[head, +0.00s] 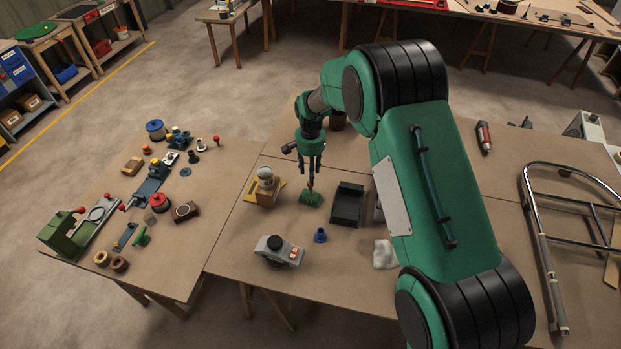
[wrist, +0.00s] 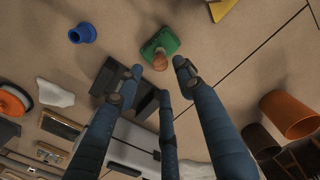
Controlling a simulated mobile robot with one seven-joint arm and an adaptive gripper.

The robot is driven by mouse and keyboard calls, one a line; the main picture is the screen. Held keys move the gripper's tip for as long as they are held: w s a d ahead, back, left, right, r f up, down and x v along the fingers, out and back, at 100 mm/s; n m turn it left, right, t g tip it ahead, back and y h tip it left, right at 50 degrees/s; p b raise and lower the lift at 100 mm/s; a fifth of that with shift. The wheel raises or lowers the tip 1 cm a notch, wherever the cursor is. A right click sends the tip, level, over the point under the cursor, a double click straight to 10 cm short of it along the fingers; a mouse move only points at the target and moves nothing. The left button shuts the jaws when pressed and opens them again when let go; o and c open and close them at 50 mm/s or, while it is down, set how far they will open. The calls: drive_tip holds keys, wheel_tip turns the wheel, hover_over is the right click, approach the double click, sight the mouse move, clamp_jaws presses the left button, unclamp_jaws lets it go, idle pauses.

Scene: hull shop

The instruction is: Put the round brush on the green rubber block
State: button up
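The green rubber block (head: 311,199) lies on the table below my gripper (head: 311,174). It also shows in the wrist view (wrist: 158,42). The round brush (head: 311,186) seems to stand on the block, roughly upright, its wooden handle (wrist: 160,61) pointing up towards my gripper. Its bristle end is hidden in the wrist view. My gripper (wrist: 160,76) hangs above, pointing down. Its three fingers are spread apart, with the top of the handle near the space between the tips. I see no finger pressed on the handle.
A black tray (head: 347,205) stands close right of the block, a wooden block with a round top (head: 265,187) to its left. A blue piece (head: 320,235), a grey box with red buttons (head: 279,250) and a white cloth (head: 384,254) lie nearer. Brown cups (wrist: 289,114) stand behind.

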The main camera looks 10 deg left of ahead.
drive_tip(key=shift+r, duration=0.85)
idle(0.3)
